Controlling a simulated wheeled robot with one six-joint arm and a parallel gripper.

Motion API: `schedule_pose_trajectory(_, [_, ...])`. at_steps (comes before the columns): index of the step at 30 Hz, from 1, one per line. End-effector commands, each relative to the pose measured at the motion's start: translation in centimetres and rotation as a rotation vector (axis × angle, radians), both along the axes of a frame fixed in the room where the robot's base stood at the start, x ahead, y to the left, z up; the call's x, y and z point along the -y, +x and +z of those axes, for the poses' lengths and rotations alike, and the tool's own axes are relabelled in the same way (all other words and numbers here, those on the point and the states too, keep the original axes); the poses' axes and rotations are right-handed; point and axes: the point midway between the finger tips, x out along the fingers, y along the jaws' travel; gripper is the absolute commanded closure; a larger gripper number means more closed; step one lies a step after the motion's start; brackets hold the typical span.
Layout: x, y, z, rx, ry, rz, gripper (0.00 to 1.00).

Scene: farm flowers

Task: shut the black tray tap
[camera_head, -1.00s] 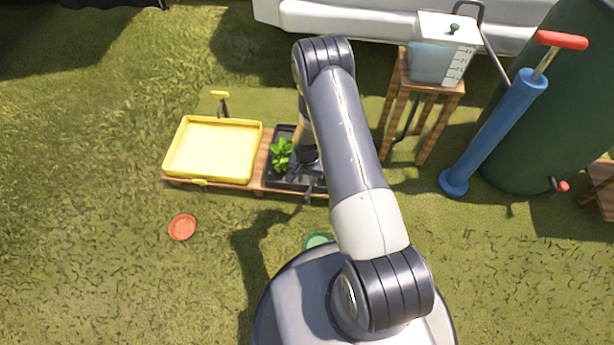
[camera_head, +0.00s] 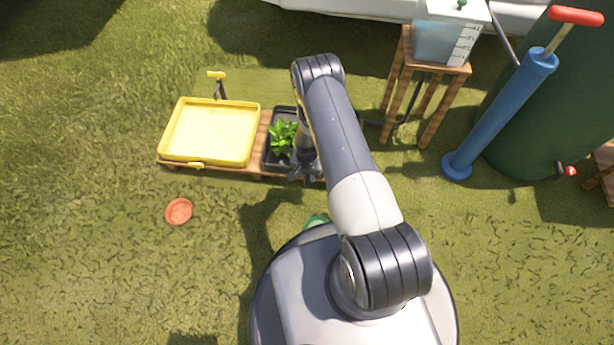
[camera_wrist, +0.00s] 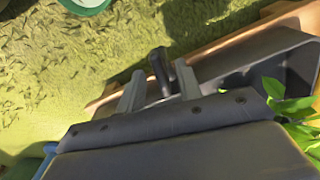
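The black tray (camera_head: 271,162) sits on a low wooden stand and holds a green leafy plant (camera_head: 283,137). Its right part is hidden by my arm in the head view. In the wrist view the tray (camera_wrist: 255,62) is at the right, and its black tap (camera_wrist: 159,68) sticks out past the wooden edge. My gripper (camera_wrist: 158,82) is open, with one finger on each side of the tap. The tap looks closer to the right finger; I cannot tell whether they touch. In the head view my gripper (camera_head: 304,174) is at the tray's near edge, and the tap is not clear there.
A yellow tray (camera_head: 212,133) with a yellow tap stands left of the black tray. A red dish (camera_head: 179,211) and a partly hidden green dish (camera_head: 316,221) lie on the grass. A water tank on a wooden stool (camera_head: 438,68) and a blue pump (camera_head: 500,115) stand right.

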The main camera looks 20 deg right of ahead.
Motion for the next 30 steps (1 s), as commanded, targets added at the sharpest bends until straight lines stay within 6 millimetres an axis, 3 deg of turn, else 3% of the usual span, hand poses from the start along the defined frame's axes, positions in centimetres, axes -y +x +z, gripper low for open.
schedule_pose_trajectory(9, [0.00,0.01,-0.29,0.000,0.000,0.000,0.66])
schedule_pose_trajectory(22, [0.00,0.01,-0.27,0.000,0.000,0.000,1.00])
schedule_pose_trajectory(30, [0.00,0.01,-0.30,0.000,0.000,-0.005,1.00])
